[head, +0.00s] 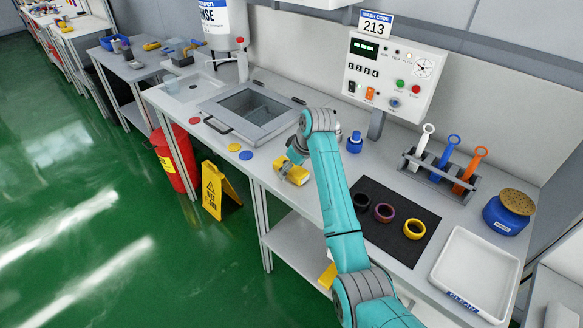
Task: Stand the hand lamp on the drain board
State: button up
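A yellow boxy thing (293,174) with a pale end, which may be the hand lamp, is at the front of the counter, right of the sink. My gripper (287,168) is right at it, pointing down. The gripper's fingers are small and partly hidden, so I cannot tell whether they are closed on it or whether it is lifted. A pale flat panel (190,88) left of the sink looks like the drain board. A small dark item lies on it.
The sink (252,110) has a raised rim. Red, yellow and blue discs (246,155) lie along the front edge. Right of my arm are a dark mat (392,246) with rings, a brush rack (440,178), a blue pot (505,215) and a white tray (453,290).

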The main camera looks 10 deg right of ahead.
jog(key=v, duration=1.2)
jog(key=shift+r, duration=0.1)
dwell(0.4)
